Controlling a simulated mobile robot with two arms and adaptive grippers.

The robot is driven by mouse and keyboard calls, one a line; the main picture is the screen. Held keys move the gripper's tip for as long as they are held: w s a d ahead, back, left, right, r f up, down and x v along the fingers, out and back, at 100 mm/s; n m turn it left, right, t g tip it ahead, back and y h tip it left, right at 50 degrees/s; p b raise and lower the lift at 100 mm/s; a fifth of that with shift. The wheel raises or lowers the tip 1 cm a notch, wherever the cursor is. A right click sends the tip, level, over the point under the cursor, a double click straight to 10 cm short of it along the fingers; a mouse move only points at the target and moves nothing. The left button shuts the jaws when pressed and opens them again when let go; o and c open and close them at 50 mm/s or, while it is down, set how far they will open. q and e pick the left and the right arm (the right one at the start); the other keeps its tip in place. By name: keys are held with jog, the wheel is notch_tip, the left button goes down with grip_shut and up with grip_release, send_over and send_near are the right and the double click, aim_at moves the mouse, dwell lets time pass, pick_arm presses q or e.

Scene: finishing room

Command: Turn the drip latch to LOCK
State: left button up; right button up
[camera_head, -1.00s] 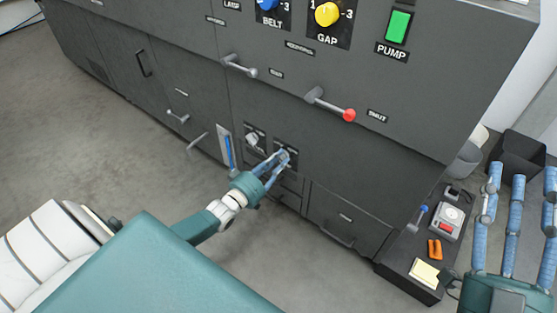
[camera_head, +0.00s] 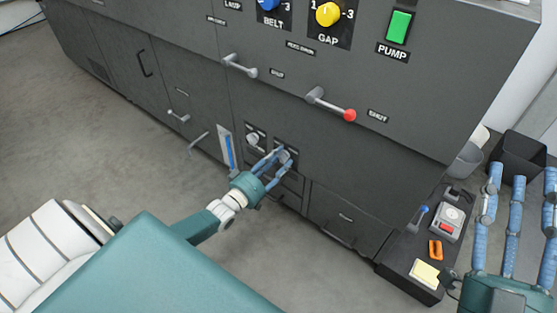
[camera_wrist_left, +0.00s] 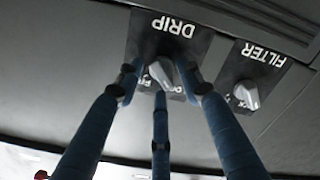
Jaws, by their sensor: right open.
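The drip latch is a light grey knob (camera_wrist_left: 160,73) on a black plate lettered DRIP (camera_wrist_left: 174,27), upside down in the left wrist view. In the head view its knob (camera_head: 284,157) is low on the dark cabinet, partly covered by fingers. My left gripper (camera_head: 278,162) has its blue fingers around the knob; in the left wrist view (camera_wrist_left: 160,78) gaps show between the side fingertips and the knob. The position lettering is mostly hidden, so I cannot read the latch's setting. My right gripper (camera_head: 520,178) is open and empty at the right edge.
A similar FILTER knob (camera_wrist_left: 246,95) is beside the latch; it also shows in the head view (camera_head: 253,139). Lever handles (camera_head: 332,105) stick out above. A dark side surface (camera_head: 402,270) at right holds small items. The floor at left is clear.

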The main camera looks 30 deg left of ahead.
pick_arm(q)
jog(key=s+a, duration=0.1)
jog(key=s, duration=1.1)
